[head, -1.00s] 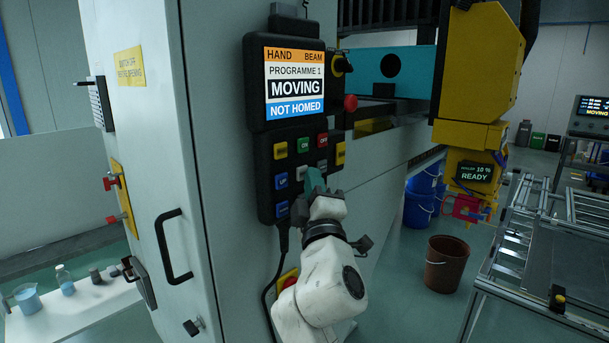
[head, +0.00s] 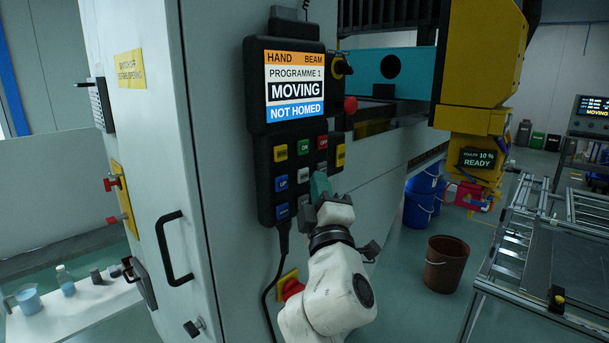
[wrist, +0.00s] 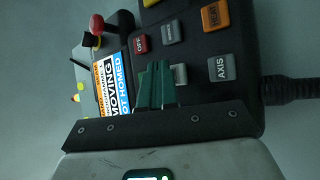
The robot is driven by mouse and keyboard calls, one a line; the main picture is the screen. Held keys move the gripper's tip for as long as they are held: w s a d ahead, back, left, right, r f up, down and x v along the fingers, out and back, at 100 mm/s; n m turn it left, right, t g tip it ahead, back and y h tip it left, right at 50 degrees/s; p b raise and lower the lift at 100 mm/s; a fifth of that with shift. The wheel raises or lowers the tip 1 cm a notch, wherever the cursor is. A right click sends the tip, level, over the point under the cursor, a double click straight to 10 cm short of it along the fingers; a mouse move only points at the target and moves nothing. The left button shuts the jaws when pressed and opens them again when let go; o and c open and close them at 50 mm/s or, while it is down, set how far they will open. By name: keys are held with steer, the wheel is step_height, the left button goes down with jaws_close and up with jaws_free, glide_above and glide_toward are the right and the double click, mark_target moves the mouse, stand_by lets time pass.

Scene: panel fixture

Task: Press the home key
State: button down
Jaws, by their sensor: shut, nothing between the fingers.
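The dark hand pendant (head: 264,140) hangs on the grey cabinet. Its screen (head: 295,88) reads MOVING and NOT HOMED. Its keys include a red OFF key (wrist: 141,44), a grey AXIS key (wrist: 222,67), an orange HEAT key (wrist: 216,14) and a grey key (wrist: 172,33) whose label is too small to read. I cannot tell which is the home key. My gripper (head: 320,184) is shut and empty, its green fingertips in front of the lower keys. In the wrist view the fingertips (wrist: 155,70) partly cover another grey key (wrist: 180,73). Contact is unclear.
A red knob (head: 350,104) sticks out at the pendant's right. A red stop button (head: 292,288) is below, beside my arm. The cabinet handle (head: 172,246) is at left. The yellow machine head (head: 475,125) and a brown bucket (head: 446,265) are to the right.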

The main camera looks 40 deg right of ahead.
steer(key=s+p, duration=0.1)
steer(key=s, duration=0.4)
steer(key=shift+d+p, duration=0.1)
steer(key=shift+p, duration=0.2)
stand_by(0.9)
